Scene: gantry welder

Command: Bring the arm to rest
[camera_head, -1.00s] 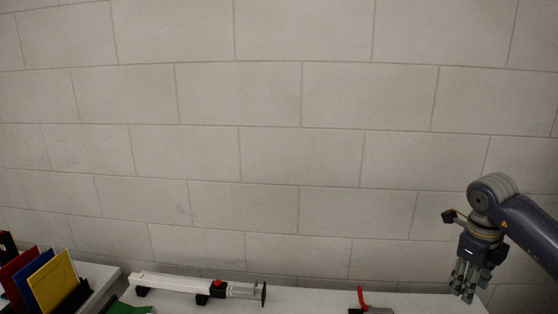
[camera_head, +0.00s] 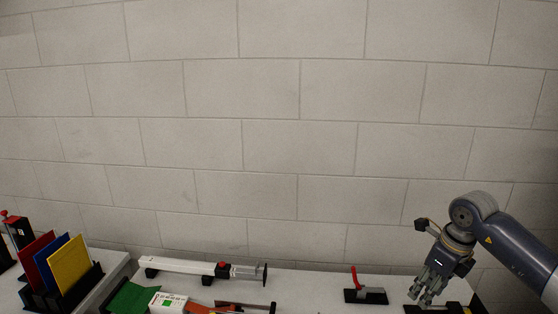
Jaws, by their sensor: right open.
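My right arm comes in from the right edge, and its right gripper (camera_head: 430,291) points downward, tilted slightly to the left. Its fingers look apart, and I see nothing held between them. The gripper is over the right end of the white table (camera_head: 318,287), in front of a dark object at the bottom edge. Whether the fingertips touch that object I cannot tell. My left gripper does not show in the view.
A long white-and-grey tool (camera_head: 190,267) lies along the table's back. A red-handled clamp (camera_head: 366,293) stands left of the gripper. Colored plates (camera_head: 70,263) stand in a rack at left. A green item (camera_head: 130,299) lies in front. A block wall (camera_head: 290,150) rises behind.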

